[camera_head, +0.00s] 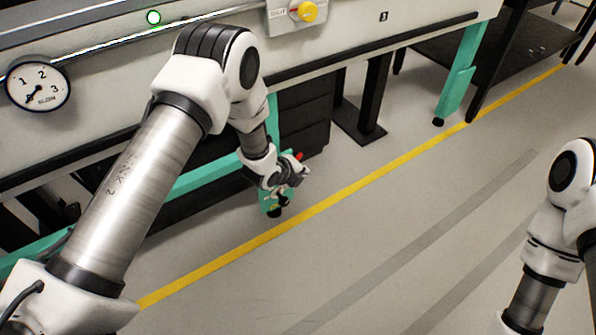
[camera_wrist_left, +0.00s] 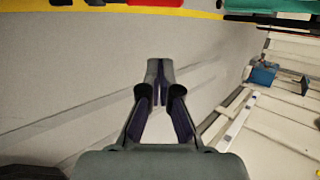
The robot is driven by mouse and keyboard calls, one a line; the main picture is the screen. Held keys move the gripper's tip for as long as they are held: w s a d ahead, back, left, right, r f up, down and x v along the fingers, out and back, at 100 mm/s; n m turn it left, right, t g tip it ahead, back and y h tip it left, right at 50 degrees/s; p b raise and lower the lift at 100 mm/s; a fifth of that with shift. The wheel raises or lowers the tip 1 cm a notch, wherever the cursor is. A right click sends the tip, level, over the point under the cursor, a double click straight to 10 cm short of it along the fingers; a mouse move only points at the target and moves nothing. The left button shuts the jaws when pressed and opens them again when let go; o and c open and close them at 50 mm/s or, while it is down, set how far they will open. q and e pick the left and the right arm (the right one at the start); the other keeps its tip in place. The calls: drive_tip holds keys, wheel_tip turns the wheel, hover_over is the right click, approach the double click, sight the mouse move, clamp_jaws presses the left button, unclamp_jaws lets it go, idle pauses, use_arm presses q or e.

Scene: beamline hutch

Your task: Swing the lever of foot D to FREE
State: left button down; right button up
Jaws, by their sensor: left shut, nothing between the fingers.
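A teal table leg (camera_head: 266,200) ends in a dark foot (camera_head: 274,211) on the floor near the yellow line. A small red piece (camera_head: 300,156), perhaps the foot's lever, shows just above my left gripper (camera_head: 290,190). The gripper is beside this leg and partly hides it; I cannot tell whether it touches the lever. In the left wrist view its fingers (camera_wrist_left: 159,82) are closed together and empty. A red part (camera_wrist_left: 155,3) and a teal part (camera_wrist_left: 270,5) show at that view's top edge. No letter D or FREE mark is readable. My right gripper is out of view.
Another teal leg (camera_head: 460,80) stands farther right. A black drawer unit (camera_head: 304,115) and a dark post (camera_head: 374,95) stand under the table. A dial gauge (camera_head: 38,84) and a yellow knob (camera_head: 308,12) are on the table's front. The floor (camera_head: 400,210) beyond the yellow line is clear.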

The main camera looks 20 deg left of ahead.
use_arm(q)
drive_tip(key=b+x, duration=0.2)
drive_tip(key=x, duration=0.4)
drive_tip(key=a, duration=0.2)
drive_tip(key=w+a+r+b, duration=0.1)
drive_tip(key=shift+a+r, duration=0.1)
drive_tip(key=shift+a, duration=0.2)
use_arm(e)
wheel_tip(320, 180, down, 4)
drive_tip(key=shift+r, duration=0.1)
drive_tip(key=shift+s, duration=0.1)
use_arm(q)
drive_tip(key=shift+s+a+r, duration=0.1)
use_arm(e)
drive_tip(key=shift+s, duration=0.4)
use_arm(q)
drive_tip(key=shift+s+a+r+b, duration=0.1)
drive_tip(key=shift+s+b, duration=0.05)
drive_tip(key=shift+b, duration=0.15)
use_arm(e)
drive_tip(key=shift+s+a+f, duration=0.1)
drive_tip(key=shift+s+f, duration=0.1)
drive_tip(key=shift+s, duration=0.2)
